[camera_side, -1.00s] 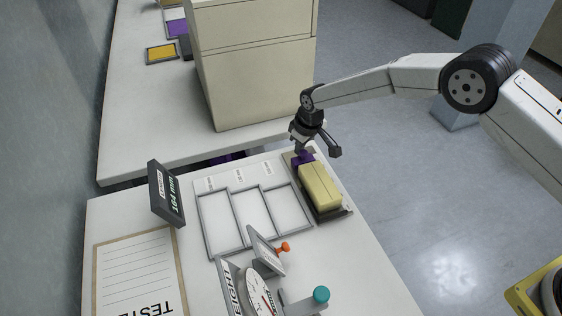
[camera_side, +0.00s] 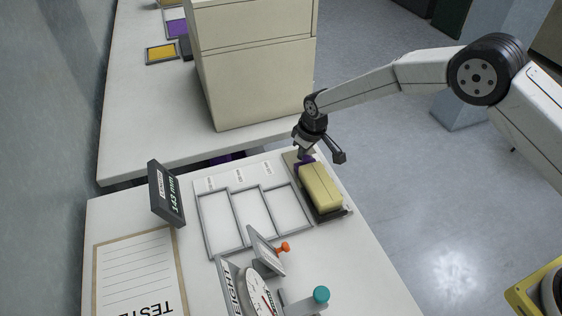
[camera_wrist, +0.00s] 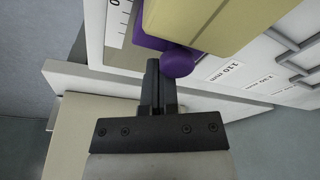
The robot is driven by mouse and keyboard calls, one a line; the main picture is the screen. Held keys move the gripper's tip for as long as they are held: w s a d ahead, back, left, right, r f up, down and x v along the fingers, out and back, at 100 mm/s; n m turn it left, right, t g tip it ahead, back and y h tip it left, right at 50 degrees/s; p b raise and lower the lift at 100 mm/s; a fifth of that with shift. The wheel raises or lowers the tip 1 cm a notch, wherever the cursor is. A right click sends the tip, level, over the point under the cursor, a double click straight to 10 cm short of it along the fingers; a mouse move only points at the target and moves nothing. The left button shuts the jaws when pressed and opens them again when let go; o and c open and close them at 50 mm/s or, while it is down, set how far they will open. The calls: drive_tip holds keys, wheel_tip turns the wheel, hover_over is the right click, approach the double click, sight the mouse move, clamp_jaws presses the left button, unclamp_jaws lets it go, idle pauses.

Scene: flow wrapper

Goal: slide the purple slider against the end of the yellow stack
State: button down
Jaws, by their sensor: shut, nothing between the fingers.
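The yellow stack (camera_side: 320,188) lies lengthwise in a grey measuring channel at the right of the near table. It fills the upper right of the wrist view (camera_wrist: 215,22). The purple slider (camera_side: 304,162) is at the stack's far end. In the wrist view the slider (camera_wrist: 146,38) shows right at the stack's end, with its round purple knob (camera_wrist: 178,61) sticking out; no gap is visible. My gripper (camera_side: 303,153) is shut and empty, pointing down at the far end of the channel. In the wrist view its fingertips (camera_wrist: 153,64) are beside the knob, on the slider's outer side.
A small display (camera_side: 166,193) reads 143 mm. A framed tray (camera_side: 228,222) with empty compartments lies left of the channel. A dial scale (camera_side: 260,292), an orange knob (camera_side: 284,247) and a teal knob (camera_side: 321,294) stand nearer. A large beige cabinet (camera_side: 255,70) stands behind.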

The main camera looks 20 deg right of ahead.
drive_tip(key=shift+s, duration=0.75)
drive_tip(key=shift+w, duration=0.3)
drive_tip(key=shift+w, duration=0.3)
idle(0.4)
wheel_tip(320, 180, up, 7)
idle(1.3)
drive_tip(key=shift+d, duration=0.1)
